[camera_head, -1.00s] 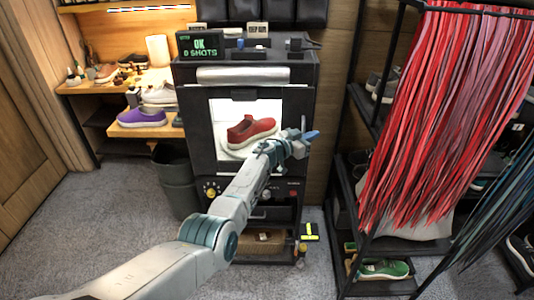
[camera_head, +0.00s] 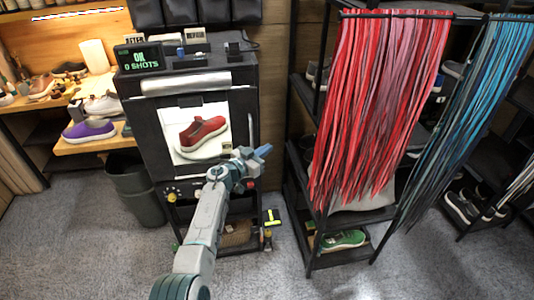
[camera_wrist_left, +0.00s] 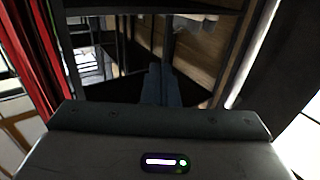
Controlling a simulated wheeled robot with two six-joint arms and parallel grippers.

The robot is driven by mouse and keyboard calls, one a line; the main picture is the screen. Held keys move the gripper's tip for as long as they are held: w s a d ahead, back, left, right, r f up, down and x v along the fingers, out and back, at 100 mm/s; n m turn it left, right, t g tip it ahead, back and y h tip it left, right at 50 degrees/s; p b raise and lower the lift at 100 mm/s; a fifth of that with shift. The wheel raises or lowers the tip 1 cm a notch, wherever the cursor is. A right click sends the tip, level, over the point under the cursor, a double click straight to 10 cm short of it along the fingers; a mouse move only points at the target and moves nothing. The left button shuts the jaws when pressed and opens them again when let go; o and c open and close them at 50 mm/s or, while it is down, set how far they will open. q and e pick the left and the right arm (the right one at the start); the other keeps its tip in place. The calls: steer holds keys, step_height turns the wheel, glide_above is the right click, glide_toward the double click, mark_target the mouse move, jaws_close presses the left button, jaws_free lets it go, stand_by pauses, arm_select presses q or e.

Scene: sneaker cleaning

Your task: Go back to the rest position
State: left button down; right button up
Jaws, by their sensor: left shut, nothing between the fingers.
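My left arm reaches up from the bottom of the head view. Its gripper (camera_head: 262,150) is shut and empty, with blue fingertips pointing right, in front of the right edge of the black cabinet machine (camera_head: 150,98). The left wrist view also shows the closed fingers (camera_wrist_left: 161,85), with dark shelf frames beyond them. A red sneaker (camera_head: 203,131) stands in the machine's lit white window, left of and above the gripper. My right gripper is not in view.
Red hanging strips (camera_head: 375,110) and blue strips (camera_head: 475,120) hang at the right over a black rack. A green shoe (camera_head: 343,239) lies on its low shelf. A dark bin (camera_head: 137,190) stands left of the machine. The carpet (camera_head: 110,255) in front is open.

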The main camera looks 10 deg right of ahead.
arm_select(q)
steer(key=s+a+f+n+y+b, duration=0.1)
steer(key=s+a+f+n+y, duration=0.25)
steer(key=s+a+f, duration=0.85)
steer(key=s+a+f+n+y+b, duration=0.15)
steer(key=s+a+f+y, duration=0.4)
steer(key=f, duration=1.15)
steer(key=s+a+f+n+y, duration=0.3)
steer(key=s+a+f, duration=0.3)
steer(key=s+f, duration=0.7)
steer(key=s+a+f+g+y, duration=0.1)
steer(key=s+a+f+g, duration=0.2)
steer(key=s, duration=1)
steer(key=s+a+f+n+g+y+b, duration=0.1)
steer(key=s+a+f+g, duration=0.2)
steer(key=s+a+f, duration=0.4)
steer(key=s+a+f+g+b, duration=0.1)
steer(key=s+a+f+g, duration=0.3)
steer(key=s+f, duration=0.6)
steer(key=s+a, duration=0.1)
steer(key=s, duration=1)
steer(key=shift+n+y, duration=0.3)
steer(key=shift+y, duration=0.1)
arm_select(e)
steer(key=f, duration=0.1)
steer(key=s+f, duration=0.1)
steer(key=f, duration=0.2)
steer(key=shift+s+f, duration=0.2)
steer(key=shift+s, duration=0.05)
